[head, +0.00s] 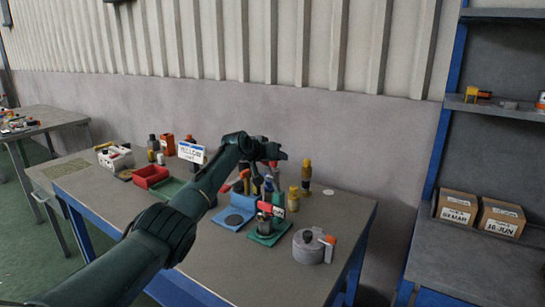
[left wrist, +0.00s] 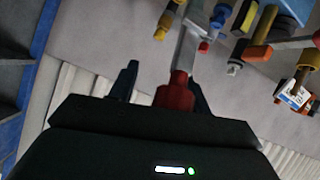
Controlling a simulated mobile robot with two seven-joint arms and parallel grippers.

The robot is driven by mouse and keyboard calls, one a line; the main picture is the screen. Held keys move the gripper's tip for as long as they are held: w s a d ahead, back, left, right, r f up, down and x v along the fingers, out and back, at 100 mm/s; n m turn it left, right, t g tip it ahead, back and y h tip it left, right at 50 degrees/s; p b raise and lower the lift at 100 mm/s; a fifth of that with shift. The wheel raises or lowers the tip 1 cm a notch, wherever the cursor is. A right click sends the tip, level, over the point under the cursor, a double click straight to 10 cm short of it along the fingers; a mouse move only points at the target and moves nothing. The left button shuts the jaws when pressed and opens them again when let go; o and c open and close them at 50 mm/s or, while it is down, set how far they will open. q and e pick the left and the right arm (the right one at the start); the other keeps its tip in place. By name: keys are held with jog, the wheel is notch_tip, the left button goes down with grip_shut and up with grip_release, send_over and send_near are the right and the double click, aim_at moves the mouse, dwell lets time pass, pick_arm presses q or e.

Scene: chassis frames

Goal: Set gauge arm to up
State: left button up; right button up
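My left gripper (head: 277,156) reaches in from the left above the back of the workbench. In the left wrist view its two dark fingers (left wrist: 163,85) stand apart. A red end piece (left wrist: 175,95) on a grey bar (left wrist: 190,48) shows between them, nearer the right finger, with a gap to the left one. I cannot tell for sure that this bar is the gauge arm, or which way it points. Its base is not clear in the head view, where my arm and gripper cover part of the bench. My right gripper is not in view.
The bench (head: 165,222) holds a grey round device (head: 308,248), a green-based fixture (head: 265,236), a blue plate (head: 235,217), a red bin (head: 150,176) and several yellow-topped posts close to my gripper. A shelf with cardboard boxes (head: 457,207) stands at right. The bench's front is fairly clear.

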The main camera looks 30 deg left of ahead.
pick_arm(q)
jog(key=shift+a+r, duration=0.15)
jog(key=shift+r, duration=0.05)
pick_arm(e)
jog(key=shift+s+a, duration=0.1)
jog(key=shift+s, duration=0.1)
pick_arm(q)
jog(key=shift+s+r, duration=0.1)
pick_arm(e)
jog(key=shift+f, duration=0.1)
pick_arm(q)
jog(key=shift+s+a+r, duration=0.1)
jog(key=shift+s+r, duration=0.2)
jog(key=shift+s, duration=0.2)
jog(key=b+v, duration=0.2)
jog(key=v, duration=0.9)
jog(key=shift+s, duration=0.4)
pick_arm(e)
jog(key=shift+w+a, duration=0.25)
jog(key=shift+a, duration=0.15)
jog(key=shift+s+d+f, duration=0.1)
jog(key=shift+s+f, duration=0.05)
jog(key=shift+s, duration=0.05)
